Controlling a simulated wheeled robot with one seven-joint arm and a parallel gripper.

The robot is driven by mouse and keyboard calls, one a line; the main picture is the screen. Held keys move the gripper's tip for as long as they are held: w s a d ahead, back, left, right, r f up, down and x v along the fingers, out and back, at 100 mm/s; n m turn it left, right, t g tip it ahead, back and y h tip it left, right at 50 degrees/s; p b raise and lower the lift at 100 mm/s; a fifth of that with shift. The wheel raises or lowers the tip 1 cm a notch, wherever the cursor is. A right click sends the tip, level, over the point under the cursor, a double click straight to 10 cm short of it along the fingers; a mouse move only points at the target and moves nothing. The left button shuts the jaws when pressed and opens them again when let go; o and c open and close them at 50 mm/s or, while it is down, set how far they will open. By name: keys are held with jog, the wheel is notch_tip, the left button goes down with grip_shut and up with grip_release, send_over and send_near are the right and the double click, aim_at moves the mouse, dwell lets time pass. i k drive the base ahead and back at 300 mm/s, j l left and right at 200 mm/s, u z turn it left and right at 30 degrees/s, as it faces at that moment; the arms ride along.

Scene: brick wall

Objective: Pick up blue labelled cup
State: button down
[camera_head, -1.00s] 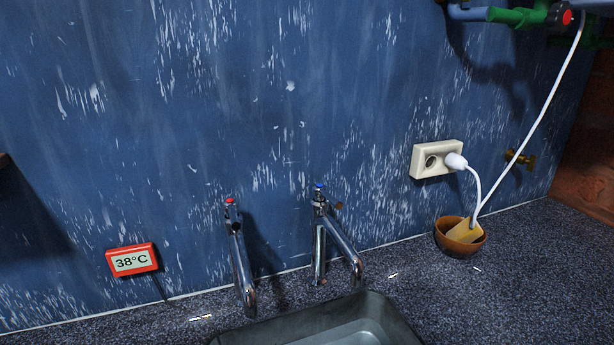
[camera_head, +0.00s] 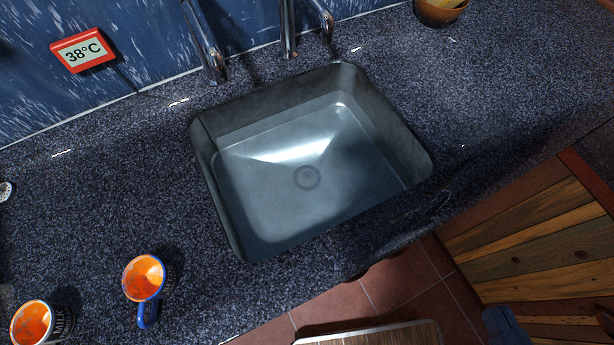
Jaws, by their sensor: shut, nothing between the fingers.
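A cup with a blue rim and blue handle (camera_head: 147,314) stands upright on the dark counter at the lower left, orange inside. Its outer side is dark, and any label there is too small to read. A second cup (camera_head: 33,324) with a pale rim and orange inside stands at the lower left corner, partly cut off. White lettering that looks like "MILK" shows on its dark side. My gripper is not in view.
A grey sink (camera_head: 240,230) is sunk into the speckled counter (camera_head: 100,200) right of the cups. Two taps (camera_head: 203,45) stand behind it. A red 38°C display (camera_head: 83,51) is on the wall. A brown bowl (camera_head: 438,14) is at the top right. Counter around the blue-rimmed cup is mostly clear.

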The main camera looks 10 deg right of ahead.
aim_at(147, 278)
jog(key=u, duration=1.3)
jog(key=i+j+z, duration=0.1)
jog(key=j+z, duration=0.25)
jog(key=j, duration=0.25)
jog(key=j+z, duration=0.3)
jog(key=j, duration=0.3)
